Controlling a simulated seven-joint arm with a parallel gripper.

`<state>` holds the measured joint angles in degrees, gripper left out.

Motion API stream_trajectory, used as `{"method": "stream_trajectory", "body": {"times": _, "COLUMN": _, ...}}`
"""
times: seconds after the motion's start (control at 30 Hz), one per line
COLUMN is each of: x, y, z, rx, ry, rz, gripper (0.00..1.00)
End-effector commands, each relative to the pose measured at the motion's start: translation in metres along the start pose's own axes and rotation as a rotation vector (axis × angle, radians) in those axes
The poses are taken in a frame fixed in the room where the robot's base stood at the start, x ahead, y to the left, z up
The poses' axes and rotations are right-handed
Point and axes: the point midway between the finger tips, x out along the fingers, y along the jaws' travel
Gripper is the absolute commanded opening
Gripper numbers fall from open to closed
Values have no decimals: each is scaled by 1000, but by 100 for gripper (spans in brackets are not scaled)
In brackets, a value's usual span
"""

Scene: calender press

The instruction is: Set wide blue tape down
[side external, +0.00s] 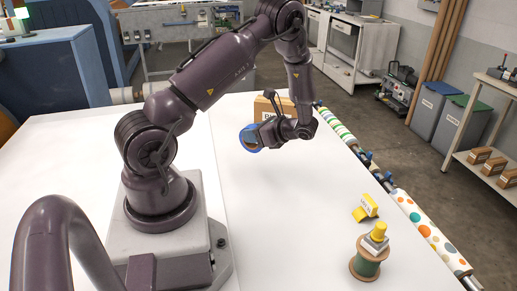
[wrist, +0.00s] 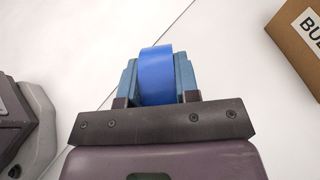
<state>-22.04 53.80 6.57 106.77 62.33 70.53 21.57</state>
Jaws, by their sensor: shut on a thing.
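The wide blue tape (side external: 248,138) is a roll held at the end of my gripper (side external: 256,136), above the white table (side external: 205,165). In the wrist view, the blue tape (wrist: 157,75) stands between the two teal fingers of my gripper (wrist: 158,82), which are shut on it from both sides. The side view shows its round face and a brownish inner ring. I cannot tell exactly how high the tape is above the table.
A cardboard box (side external: 272,107) with a label stands behind my gripper; its corner shows in the wrist view (wrist: 300,35). A green spool with a yellow-topped thing (side external: 368,262) and yellow pieces (side external: 366,207) sit at the front right. Patterned rolls (side external: 415,215) line the right edge.

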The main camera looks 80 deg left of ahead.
Motion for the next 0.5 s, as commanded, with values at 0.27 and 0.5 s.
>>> {"method": "stream_trajectory", "body": {"times": 0.27, "x": 15, "y": -27, "z": -29, "rx": -1, "ry": 0, "rz": 0, "gripper": 6}}
{"method": "stream_trajectory", "body": {"times": 0.5, "x": 27, "y": -33, "z": -55, "rx": 2, "ry": 1, "rz": 2, "gripper": 6}}
